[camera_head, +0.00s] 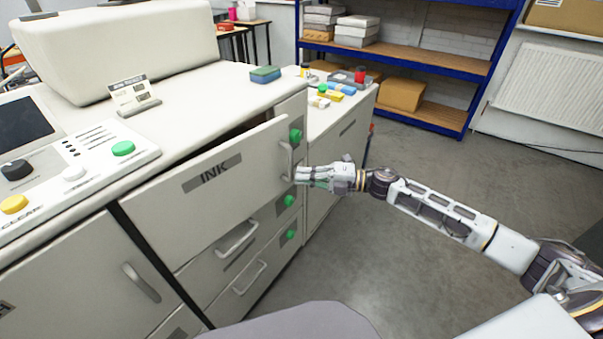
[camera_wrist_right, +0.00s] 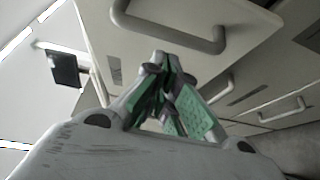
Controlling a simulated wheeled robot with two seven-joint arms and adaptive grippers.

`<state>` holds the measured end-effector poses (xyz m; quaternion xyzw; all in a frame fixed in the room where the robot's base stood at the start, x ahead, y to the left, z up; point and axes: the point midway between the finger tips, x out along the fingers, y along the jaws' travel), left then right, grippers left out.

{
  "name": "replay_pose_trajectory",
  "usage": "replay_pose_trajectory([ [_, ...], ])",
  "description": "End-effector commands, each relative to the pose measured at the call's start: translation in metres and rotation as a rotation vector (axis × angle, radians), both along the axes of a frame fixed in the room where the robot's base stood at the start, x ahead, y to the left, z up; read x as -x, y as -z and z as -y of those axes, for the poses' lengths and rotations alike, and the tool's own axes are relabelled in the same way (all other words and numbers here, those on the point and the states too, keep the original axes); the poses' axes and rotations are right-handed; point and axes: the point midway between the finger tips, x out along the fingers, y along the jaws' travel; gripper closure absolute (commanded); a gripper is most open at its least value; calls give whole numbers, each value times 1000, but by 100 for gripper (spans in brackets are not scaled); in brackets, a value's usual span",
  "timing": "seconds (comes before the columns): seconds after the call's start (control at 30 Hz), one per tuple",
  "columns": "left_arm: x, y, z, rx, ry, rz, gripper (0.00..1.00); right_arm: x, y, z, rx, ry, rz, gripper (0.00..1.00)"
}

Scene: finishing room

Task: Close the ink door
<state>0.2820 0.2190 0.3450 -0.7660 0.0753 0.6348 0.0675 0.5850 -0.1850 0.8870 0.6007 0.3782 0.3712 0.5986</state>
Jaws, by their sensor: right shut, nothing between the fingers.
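The ink door (camera_head: 222,183), a cream panel marked INK, stands partly open on the front of the machine, with a dark gap along its top edge. Its upright handle (camera_head: 287,161) is near its right end. My right gripper (camera_head: 300,175) is shut and empty beside the handle, at the door's right end; I cannot tell whether it touches. In the right wrist view the shut green-padded fingers (camera_wrist_right: 170,75) point at the door panel, just below a grey handle (camera_wrist_right: 180,30). My left gripper is not in view.
Below the door are drawers with handles (camera_head: 237,239) and green knobs (camera_head: 289,200). A control panel (camera_head: 85,155) and a sign (camera_head: 133,96) are on the machine top. A side counter (camera_head: 325,112) holds small items. Blue shelving (camera_head: 430,105) stands behind. The floor (camera_head: 420,270) on the right is clear.

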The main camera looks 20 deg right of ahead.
Motion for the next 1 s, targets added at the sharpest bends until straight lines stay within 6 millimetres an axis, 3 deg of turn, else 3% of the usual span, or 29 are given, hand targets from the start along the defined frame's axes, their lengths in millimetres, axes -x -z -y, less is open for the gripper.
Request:
replay_pose_trajectory([
  [0.3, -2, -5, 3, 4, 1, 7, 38, -13, 0, -5, 0, 0, 1, 100],
  [0.77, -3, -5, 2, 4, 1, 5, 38, -15, 0, -5, 0, 0, 1, 100],
  [1.0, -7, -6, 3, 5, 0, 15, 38, -19, 0, 4, 1, 19, 0, 100],
])
